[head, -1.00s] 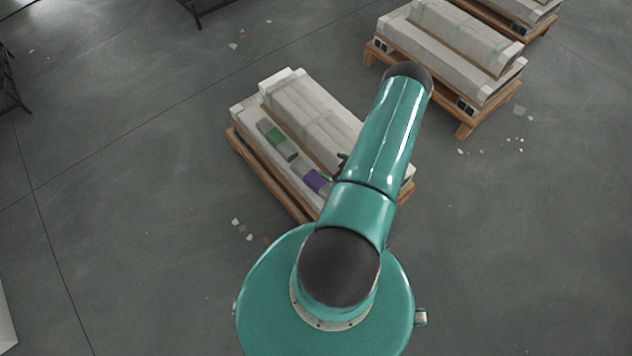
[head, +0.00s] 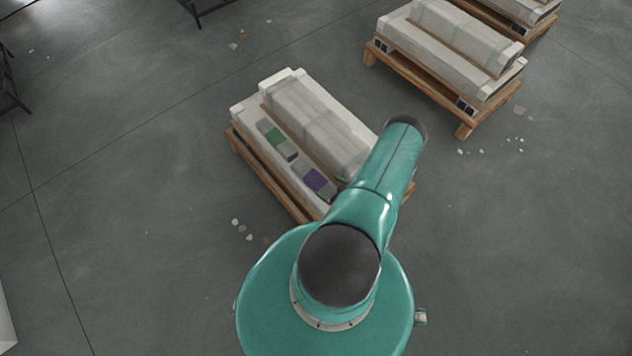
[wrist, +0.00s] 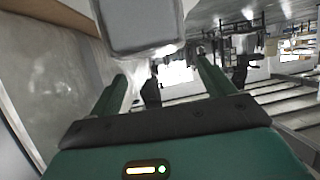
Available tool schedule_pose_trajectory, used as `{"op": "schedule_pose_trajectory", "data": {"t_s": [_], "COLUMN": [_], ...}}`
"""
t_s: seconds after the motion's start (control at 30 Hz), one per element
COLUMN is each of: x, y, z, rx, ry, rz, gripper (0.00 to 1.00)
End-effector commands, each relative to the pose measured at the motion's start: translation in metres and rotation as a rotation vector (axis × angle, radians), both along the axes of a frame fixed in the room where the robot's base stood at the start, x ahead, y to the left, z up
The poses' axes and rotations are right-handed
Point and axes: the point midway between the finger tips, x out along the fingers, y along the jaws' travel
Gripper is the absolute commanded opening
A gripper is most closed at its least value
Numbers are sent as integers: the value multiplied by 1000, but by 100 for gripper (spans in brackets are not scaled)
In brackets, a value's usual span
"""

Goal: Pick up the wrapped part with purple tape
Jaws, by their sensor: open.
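The wrapped part with purple tape (head: 319,181) lies on a ledge of the near pallet's load in the head view. It is a grey packet with a purple band, and its right end is close to my arm. In the wrist view my gripper (wrist: 172,80) is open, its two green fingers apart with nothing clearly between them. A grey, round-cornered block (wrist: 140,24) is close at the top of that view, near the fingers. No purple shows on it, so I cannot tell which thing it is. In the head view my gripper is hidden behind my arm.
A similar wrapped part with green tape (head: 277,140) lies farther left along the same ledge. A long wrapped column (head: 315,120) rises behind both on the wooden pallet (head: 262,180). Another loaded pallet (head: 465,128) stands at upper right. Floor at left is mostly clear, with small scraps.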

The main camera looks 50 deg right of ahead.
Motion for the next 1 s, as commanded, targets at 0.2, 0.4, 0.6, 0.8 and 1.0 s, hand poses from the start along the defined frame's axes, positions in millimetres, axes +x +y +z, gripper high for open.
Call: {"op": "schedule_pose_trajectory", "data": {"t_s": [0.2,0.4,0.6,0.8,1.0], "x": [25,52,57,57,57], "y": [-3,-6,-7,-7,-7], "z": [-11,-22,-24,-24,-24], "rx": [1,1,1,1,1], "ry": [0,0,2,2,2], "rz": [0,0,-1,0,0], "gripper": [82,82,82,62,23]}}
